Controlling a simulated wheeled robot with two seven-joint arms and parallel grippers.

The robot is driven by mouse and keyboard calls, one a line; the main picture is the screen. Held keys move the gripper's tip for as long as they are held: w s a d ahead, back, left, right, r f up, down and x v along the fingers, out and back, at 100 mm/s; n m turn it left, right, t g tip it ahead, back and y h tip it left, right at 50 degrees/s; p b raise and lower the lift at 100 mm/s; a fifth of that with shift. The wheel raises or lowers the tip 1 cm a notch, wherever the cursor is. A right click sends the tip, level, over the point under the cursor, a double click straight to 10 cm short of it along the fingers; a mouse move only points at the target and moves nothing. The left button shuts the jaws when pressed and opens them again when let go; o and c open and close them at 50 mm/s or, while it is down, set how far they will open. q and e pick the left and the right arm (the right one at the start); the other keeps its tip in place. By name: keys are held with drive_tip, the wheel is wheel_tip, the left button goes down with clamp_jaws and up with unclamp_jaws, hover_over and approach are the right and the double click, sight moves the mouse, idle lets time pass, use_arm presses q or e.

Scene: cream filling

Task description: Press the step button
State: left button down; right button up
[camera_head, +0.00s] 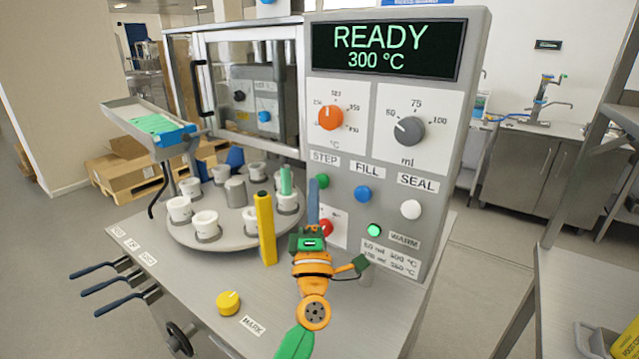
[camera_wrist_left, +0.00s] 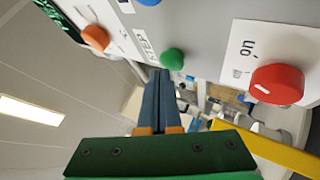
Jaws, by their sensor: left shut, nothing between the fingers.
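The green step button (camera_head: 322,181) is on the upright control panel, under the STEP label and left of the blue fill button (camera_head: 363,194). In the left wrist view, the step button (camera_wrist_left: 172,58) shows just beyond and slightly right of the fingertips. My left gripper (camera_head: 313,184) has its blue fingers shut together and empty, pointing up at the panel. In the left wrist view, the shut gripper (camera_wrist_left: 160,74) seems close to the button; I cannot tell whether it touches. In the head view the fingertip slightly overlaps the button's left edge. My right gripper is not in view.
A red knob (camera_head: 326,228) sits just below, partly behind my left gripper. A yellow post (camera_head: 265,228) stands to the left, before a turntable (camera_head: 190,236) holding several white cups. The display (camera_head: 388,49) reads READY, 300 °C. A white seal button (camera_head: 411,209) is right.

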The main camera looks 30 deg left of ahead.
use_arm(q)
drive_tip(key=shift+w+b, duration=0.35)
drive_tip(key=shift+w, duration=0.2)
idle(0.4)
drive_tip(key=shift+s, duration=0.1)
drive_tip(key=shift+s+p, duration=0.6)
drive_tip(key=shift+s, duration=0.25)
drive_tip(key=s+p, duration=0.1)
drive_tip(key=s, duration=0.1)
drive_tip(key=s+p, duration=0.1)
drive_tip(key=s, duration=0.2)
drive_tip(key=shift+a, duration=0.2)
idle(0.6)
